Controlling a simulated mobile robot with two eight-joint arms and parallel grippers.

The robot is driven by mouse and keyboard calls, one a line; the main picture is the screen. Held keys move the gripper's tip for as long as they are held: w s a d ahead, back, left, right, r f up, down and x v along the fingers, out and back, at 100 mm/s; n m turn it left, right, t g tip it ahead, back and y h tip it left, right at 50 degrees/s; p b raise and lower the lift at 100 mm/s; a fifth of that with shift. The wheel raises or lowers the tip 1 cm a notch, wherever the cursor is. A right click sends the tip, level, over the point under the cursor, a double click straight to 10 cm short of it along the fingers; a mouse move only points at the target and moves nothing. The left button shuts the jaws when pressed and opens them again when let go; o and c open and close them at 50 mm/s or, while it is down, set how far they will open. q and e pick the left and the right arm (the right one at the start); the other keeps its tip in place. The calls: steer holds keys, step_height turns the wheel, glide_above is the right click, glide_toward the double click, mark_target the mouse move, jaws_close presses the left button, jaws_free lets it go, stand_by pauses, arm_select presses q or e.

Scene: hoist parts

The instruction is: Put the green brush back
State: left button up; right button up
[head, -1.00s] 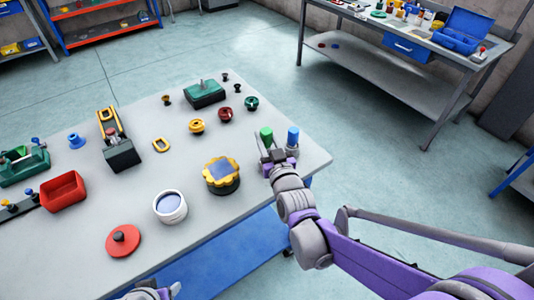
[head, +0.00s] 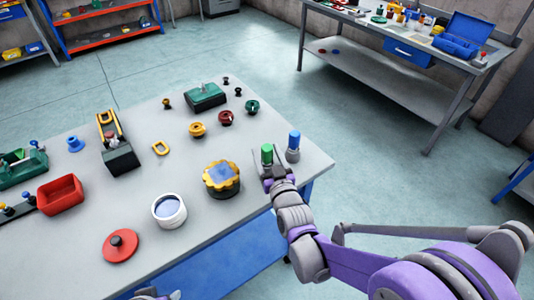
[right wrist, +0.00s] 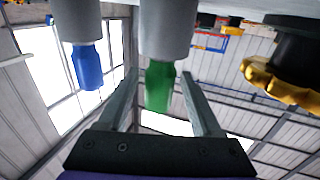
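The green brush (head: 267,154) stands upright at the table's right corner, with a green top above a grey cylindrical part. It also shows in the right wrist view (right wrist: 159,86), where the picture is upside down. My right gripper (right wrist: 158,88) is open, with one finger on each side of the green part and visible gaps between. In the head view the right gripper (head: 268,172) is right at the brush and hides its lower part. A blue-topped piece (head: 294,141) of the same kind stands beside it. Only a bit of my left gripper (head: 150,294) shows at the bottom edge.
The grey table (head: 185,100) also holds a yellow-rimmed round part (head: 221,179), a white cup (head: 169,209), a red disc (head: 120,246) and a red bin (head: 60,194). Knobs stand farther back.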

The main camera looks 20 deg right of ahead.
steer(key=shift+r, duration=0.2)
steer(key=s+d+f+g, duration=0.1)
steer(key=s+f+g, duration=0.2)
steer(key=s, duration=0.6)
steer(key=s+d+f+g, duration=0.1)
steer(key=s+f+g, duration=0.2)
steer(key=s, duration=0.7)
steer(key=s+d+f+g, duration=0.1)
steer(key=s+f+g, duration=0.3)
steer(key=s+g, duration=0.3)
steer(key=s, duration=0.2)
steer(key=shift+s+h, duration=0.3)
steer(key=shift+s, duration=0.1)
